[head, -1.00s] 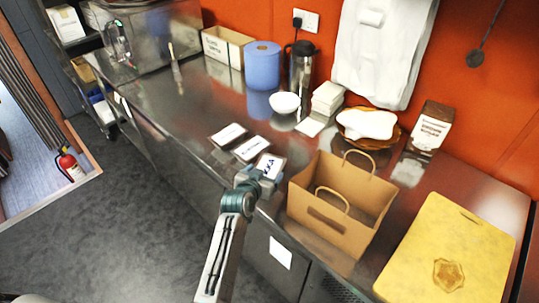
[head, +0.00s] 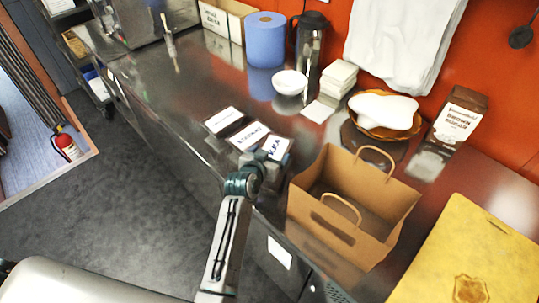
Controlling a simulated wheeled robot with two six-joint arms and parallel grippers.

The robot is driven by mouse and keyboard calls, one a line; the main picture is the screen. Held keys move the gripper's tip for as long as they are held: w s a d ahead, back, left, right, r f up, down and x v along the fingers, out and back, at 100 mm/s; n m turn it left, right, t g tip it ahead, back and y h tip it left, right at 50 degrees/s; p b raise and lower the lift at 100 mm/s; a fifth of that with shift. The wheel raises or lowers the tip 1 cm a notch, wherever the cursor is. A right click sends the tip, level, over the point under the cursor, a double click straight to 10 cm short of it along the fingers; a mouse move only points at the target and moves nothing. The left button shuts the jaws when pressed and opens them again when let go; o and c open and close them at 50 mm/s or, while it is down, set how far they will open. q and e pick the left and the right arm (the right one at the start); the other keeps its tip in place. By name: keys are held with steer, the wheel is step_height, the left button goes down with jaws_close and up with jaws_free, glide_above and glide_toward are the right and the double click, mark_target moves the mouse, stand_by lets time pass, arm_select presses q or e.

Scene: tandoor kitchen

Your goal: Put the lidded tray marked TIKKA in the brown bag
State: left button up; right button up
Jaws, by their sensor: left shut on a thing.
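My left gripper (head: 263,166) is shut on the near end of a lidded tray (head: 279,147) with a white label. The gripper partly hides its marking; the letters "KKA" show, which fits TIKKA. The tray is at the counter's front edge, left of the bag; I cannot tell if it is lifted. Two similar lidded trays lie to its left: a middle one (head: 249,136) with lettering too blurred to read, and a far-left one (head: 223,119). The brown bag (head: 322,231) stands upright and open on the counter, its two handles raised. My right gripper is not in view.
Right of the bag lies a yellow cutting board (head: 470,240). Behind are a white bowl (head: 290,82), stacked white containers (head: 339,76), a dish with white bread (head: 384,112) and a brown sugar packet (head: 457,120). The counter left of the trays is clear.

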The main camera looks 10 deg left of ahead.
arm_select(q)
steer(key=shift+r, duration=0.1)
steer(key=shift+s, duration=0.25)
steer(key=o, duration=0.8)
steer(key=shift+c, duration=0.2)
steer(key=o, duration=0.4)
steer(key=shift+c, duration=0.2)
steer(key=shift+w+f, duration=0.1)
steer(key=shift+f, duration=0.1)
steer(key=shift+r, duration=0.45)
steer(key=p+v, duration=0.7)
steer(key=v, duration=0.5)
steer(key=shift+f+p, duration=0.15)
steer(key=shift+p, duration=0.25)
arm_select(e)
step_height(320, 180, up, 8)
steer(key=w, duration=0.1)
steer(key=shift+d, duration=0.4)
